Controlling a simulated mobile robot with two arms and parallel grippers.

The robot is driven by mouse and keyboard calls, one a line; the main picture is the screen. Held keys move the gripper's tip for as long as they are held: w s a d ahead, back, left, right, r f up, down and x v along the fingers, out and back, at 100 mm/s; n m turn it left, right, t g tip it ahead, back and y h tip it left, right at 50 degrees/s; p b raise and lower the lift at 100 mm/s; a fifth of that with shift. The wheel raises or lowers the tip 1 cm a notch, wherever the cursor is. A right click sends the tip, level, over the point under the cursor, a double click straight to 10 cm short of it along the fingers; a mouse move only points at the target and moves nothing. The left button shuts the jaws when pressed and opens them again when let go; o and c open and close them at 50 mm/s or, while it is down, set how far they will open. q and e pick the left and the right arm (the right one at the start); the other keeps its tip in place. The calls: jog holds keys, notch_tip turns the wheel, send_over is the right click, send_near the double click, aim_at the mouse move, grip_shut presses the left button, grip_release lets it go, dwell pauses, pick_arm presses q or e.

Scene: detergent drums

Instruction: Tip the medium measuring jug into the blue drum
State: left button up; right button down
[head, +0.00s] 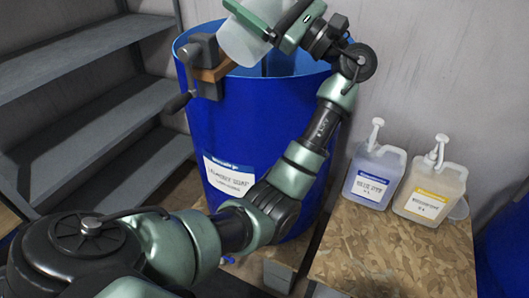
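The blue drum (235,125) stands upright at the centre, with a white label on its front and an open top. A translucent whitish jug (243,42), seemingly the measuring jug, is tilted over the drum's rim. Its top is cut off by the frame edge, and its contents cannot be made out. My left gripper (288,24) is at the jug's right side and appears shut on it, though its fingertips are partly hidden. My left arm crosses in front of the drum. My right gripper is not in view.
A clamp with a wooden block (213,72) sits on the drum's left rim. Two pump jugs, blue-labelled (372,178) and yellow-labelled (430,192), stand on a chipboard top (385,250). Grey shelves (80,95) stand left.

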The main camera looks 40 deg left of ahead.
aim_at(255, 11)
pick_arm(q)
jog(key=n+g+h+b, duration=0.1)
jog(key=n, duration=0.2)
jog(key=r+n+g+h+b, duration=0.1)
jog(key=n, duration=0.2)
jog(key=shift+r+g, duration=0.2)
jog(key=shift+g, duration=0.2)
notch_tip(255, 11, up, 3)
jog(key=n+h+p, duration=0.2)
jog(key=n, duration=0.2)
jog(key=n+h+p, duration=0.2)
jog(key=n, duration=0.1)
jog(key=shift+s+n+g+h, duration=0.1)
jog(key=shift+n+g+h, duration=0.2)
jog(key=shift+n, duration=0.5)
jog(key=shift+f+h+p, duration=0.1)
jog(key=shift+h+p, duration=0.2)
jog(key=shift+f+n, duration=0.1)
jog(key=shift+n, duration=0.2)
